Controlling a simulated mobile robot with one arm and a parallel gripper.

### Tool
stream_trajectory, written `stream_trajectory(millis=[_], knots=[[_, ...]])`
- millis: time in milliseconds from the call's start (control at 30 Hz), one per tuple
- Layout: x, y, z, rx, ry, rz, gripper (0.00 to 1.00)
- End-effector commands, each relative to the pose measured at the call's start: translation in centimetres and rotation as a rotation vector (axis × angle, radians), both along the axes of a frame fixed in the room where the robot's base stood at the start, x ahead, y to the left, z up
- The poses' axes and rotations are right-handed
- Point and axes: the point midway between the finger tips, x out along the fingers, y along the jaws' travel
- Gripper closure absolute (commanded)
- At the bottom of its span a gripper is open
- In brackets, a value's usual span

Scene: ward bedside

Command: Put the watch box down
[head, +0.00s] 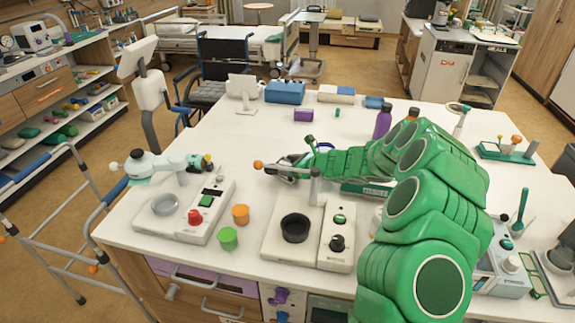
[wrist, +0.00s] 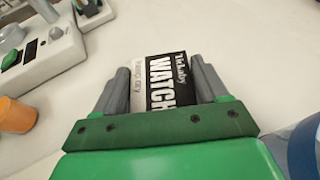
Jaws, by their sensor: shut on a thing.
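The watch box (wrist: 168,82) is a small black and white box with "WATCH" printed on it, seen in the wrist view between the two grey fingers. My gripper (wrist: 160,84) is shut on it, one finger against each side. In the head view my gripper (head: 287,166) is at the end of the green arm, low over the white table (head: 240,137), behind the front middle device. The box is hard to make out in the head view. I cannot tell whether its underside touches the table.
A white device with a black round well (head: 295,228) stands just in front of my gripper. Bare table lies between.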

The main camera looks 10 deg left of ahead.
Motion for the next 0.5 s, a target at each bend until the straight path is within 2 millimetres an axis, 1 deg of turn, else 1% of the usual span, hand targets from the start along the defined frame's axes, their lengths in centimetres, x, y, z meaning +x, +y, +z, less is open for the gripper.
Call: stream_trajectory(millis=[333,367,500], knots=[[0.01,0.0,-0.23,0.001,0.0,0.0,0.6],[0.03,-0.02,-0.25,0.001,0.0,0.0,0.25],[0.02,-0.01,-0.22,0.001,0.0,0.0,0.04]])
